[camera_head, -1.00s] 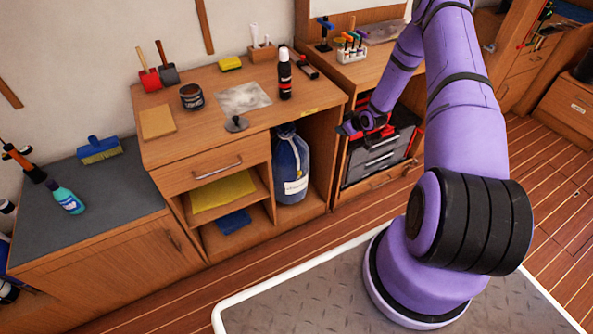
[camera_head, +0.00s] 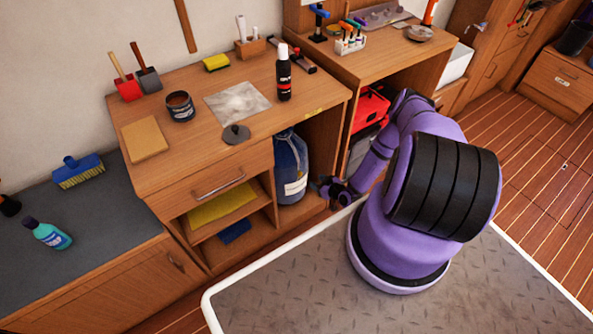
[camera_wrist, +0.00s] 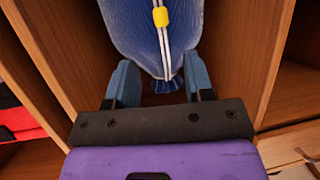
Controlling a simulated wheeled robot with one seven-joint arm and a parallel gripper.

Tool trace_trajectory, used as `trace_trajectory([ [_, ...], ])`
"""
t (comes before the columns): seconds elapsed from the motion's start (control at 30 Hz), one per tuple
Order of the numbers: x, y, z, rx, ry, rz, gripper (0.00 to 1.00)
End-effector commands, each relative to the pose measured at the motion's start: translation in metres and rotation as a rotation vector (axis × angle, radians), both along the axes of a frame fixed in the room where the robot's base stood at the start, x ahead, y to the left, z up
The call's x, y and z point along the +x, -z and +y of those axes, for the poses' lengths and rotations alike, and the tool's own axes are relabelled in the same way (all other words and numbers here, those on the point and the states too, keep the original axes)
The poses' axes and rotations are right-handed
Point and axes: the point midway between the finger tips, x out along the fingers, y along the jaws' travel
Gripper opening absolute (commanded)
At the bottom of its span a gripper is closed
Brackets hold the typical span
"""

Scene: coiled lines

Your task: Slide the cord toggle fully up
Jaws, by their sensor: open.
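A blue drawstring bag (camera_head: 290,160) with a white label stands in the open bay under the wooden bench. In the wrist view the bag (camera_wrist: 135,25) fills the top middle. Two pale cords (camera_wrist: 166,52) run along it to a gathered blue tuft (camera_wrist: 170,86). A yellow cord toggle (camera_wrist: 161,17) sits on the cords near the top edge, away from the tuft. My gripper (camera_wrist: 160,85) is open and empty, its two grey-blue fingers apart on either side of the tuft, with the toggle beyond the fingertips. In the head view my gripper (camera_head: 326,188) is low, just right of the bag.
Wooden bay walls (camera_wrist: 240,60) stand close on both sides of the bag. Left of the bay is a shelf with a yellow cloth (camera_head: 221,203). A red case (camera_head: 370,108) is at the right. The benchtop holds a black bottle (camera_head: 284,75) and a dark tin (camera_head: 180,106).

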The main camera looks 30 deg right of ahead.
Motion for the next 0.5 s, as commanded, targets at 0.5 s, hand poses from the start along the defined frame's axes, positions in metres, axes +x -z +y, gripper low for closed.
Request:
trace_trajectory([
  [0.5,0.066,0.029,0.014,0.001,0.0,-0.004,0.48],
])
